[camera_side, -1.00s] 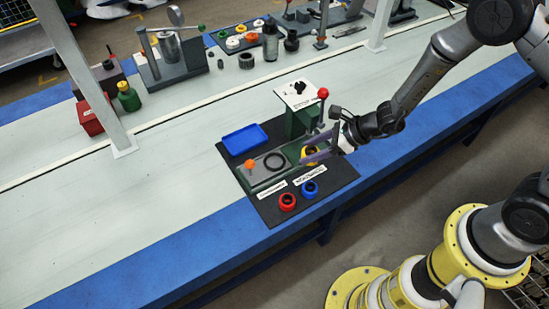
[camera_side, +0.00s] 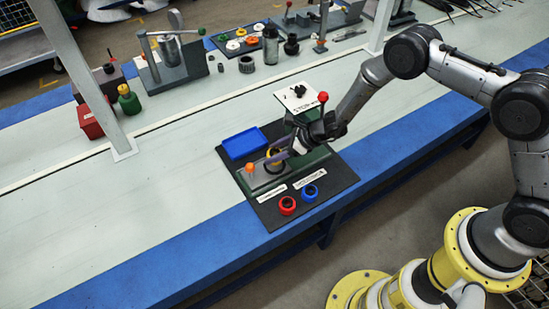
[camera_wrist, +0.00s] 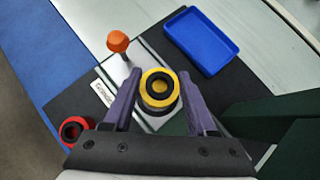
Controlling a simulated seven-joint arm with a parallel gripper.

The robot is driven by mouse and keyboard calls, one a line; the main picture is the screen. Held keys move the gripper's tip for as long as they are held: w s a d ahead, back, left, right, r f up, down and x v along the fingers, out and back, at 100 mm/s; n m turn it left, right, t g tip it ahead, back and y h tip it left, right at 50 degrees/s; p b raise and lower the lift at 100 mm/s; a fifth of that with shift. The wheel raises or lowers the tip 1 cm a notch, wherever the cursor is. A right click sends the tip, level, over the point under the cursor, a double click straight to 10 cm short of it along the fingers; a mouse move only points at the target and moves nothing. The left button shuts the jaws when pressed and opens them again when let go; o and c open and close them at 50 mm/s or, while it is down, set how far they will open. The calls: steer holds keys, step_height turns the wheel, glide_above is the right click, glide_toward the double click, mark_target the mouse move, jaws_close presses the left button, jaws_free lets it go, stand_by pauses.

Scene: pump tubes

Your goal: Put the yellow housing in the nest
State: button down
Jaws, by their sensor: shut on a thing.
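The yellow housing (camera_wrist: 171,101), a short ring with a black inner rim, is between the two purple fingers of my gripper (camera_wrist: 160,78) in the wrist view. My gripper is shut on it. In the side view my gripper (camera_side: 275,157) holds the housing over the grey plate (camera_side: 259,178) of the green fixture. The dark ring on that plate, which looks like the nest, is now hidden by the housing and fingers. I cannot tell whether the housing touches the plate or hangs just above it.
An orange knob (camera_side: 250,168) stands close to the left of the housing. A blue tray (camera_side: 244,142) lies behind. Red (camera_side: 287,204) and blue (camera_side: 310,192) rings sit on the black mat in front. A red-knobbed lever (camera_side: 323,97) rises on the right.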

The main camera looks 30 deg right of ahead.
steer(key=shift+f, duration=1.55)
steer(key=shift+f, duration=0.1)
steer(key=shift+c, duration=1)
jaws_free()
steer(key=shift+f, duration=0.1)
steer(key=shift+s+d+r, duration=0.1)
steer(key=shift+r, duration=0.3)
steer(key=v, duration=1.1)
steer(key=shift+s+d+r, duration=0.1)
steer(key=shift+s+r, duration=0.05)
steer(key=shift+r, duration=0.05)
